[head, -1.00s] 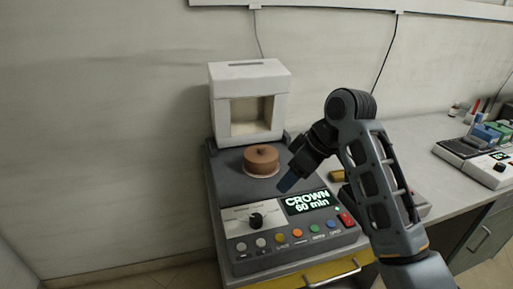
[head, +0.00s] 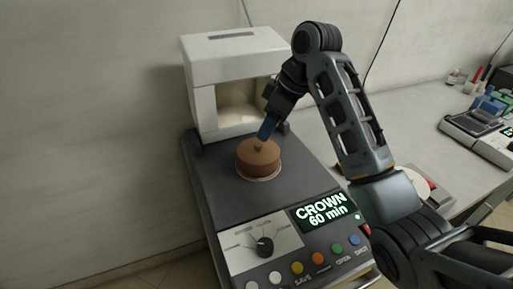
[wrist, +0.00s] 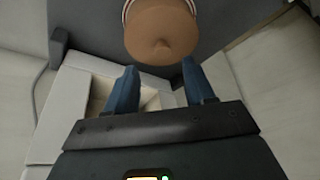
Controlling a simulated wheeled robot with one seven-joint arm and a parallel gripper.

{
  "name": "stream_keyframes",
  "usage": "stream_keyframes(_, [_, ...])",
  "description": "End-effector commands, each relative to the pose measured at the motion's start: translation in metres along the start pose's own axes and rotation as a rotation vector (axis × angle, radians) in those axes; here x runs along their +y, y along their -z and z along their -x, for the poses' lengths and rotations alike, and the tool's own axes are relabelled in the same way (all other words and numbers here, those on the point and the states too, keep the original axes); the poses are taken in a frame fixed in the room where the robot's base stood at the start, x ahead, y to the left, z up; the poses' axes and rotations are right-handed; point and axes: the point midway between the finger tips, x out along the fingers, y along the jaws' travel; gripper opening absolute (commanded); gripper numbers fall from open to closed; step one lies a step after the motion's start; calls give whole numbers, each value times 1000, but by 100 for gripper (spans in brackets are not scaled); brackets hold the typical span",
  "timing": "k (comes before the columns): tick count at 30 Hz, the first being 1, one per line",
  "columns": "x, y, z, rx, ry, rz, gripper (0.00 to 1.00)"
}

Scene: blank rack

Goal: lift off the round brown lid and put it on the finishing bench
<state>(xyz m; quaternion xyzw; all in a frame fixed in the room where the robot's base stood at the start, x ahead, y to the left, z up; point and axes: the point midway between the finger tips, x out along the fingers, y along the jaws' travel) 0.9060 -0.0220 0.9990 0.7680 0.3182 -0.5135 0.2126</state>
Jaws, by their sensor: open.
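The round brown lid (head: 262,158) has a small knob on top and sits over a pale round base on the dark top of the furnace unit. My gripper (head: 268,128) is just above the lid, close to its knob, pointing down. In the wrist view the lid (wrist: 160,35) lies ahead of the two blue fingertips (wrist: 160,78), which stand apart with nothing between them. Whether a finger touches the knob is hard to tell from the head view. The finishing bench cannot be made out for certain.
The white furnace housing (head: 206,60), with an open front, stands close behind the lid. A control panel with a dial (head: 265,246) and a CROWN 60 min display (head: 326,212) is in front. A grey counter (head: 420,135) runs right, with another device (head: 470,130).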

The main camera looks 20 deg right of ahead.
Motion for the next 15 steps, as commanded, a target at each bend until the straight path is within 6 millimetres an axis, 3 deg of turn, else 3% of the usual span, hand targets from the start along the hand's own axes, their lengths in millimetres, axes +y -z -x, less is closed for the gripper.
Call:
stream_keyframes(10, [-4, 1, -44, -2, 2, -1, 54])
stream_keyframes(15, [-4, 1, -56, 0, 0, 0, 54])
